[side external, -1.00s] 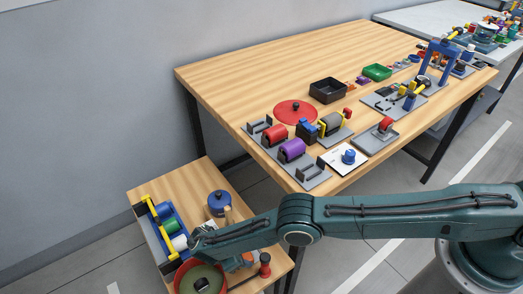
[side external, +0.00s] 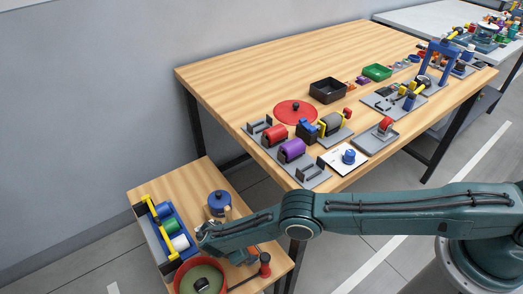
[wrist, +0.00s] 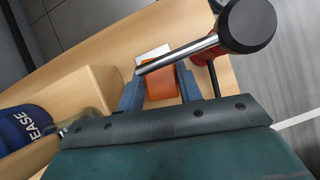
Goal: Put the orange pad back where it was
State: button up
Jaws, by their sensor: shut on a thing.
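The orange pad (wrist: 160,80) is between the two blue fingers of my gripper (wrist: 159,92) in the wrist view. My gripper is shut on it, with one finger at each side. A white patch (wrist: 152,53) shows just beyond the pad on the wooden surface; the pad and a metal rod hide part of it. I cannot tell whether the pad touches the surface. In the side view my gripper (side external: 243,257) is low over the small side table (side external: 150,194), and my arm hides most of the pad there.
A black-knobbed metal rod (wrist: 248,24) crosses close above the pad, with a red part (wrist: 207,54) beside it. A blue grease pot (wrist: 22,138) stands left; it also shows in the side view (side external: 219,201).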

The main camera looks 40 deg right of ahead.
jog(key=shift+w+d, duration=0.2)
jog(key=shift+d, duration=0.2)
jog(key=shift+f, duration=0.4)
jog(key=shift+f, duration=0.2)
jog(key=o, duration=1)
jog(key=shift+c, duration=0.2)
jog(key=v, duration=0.7)
jog(key=shift+r, duration=0.2)
jog(key=shift+a, duration=0.1)
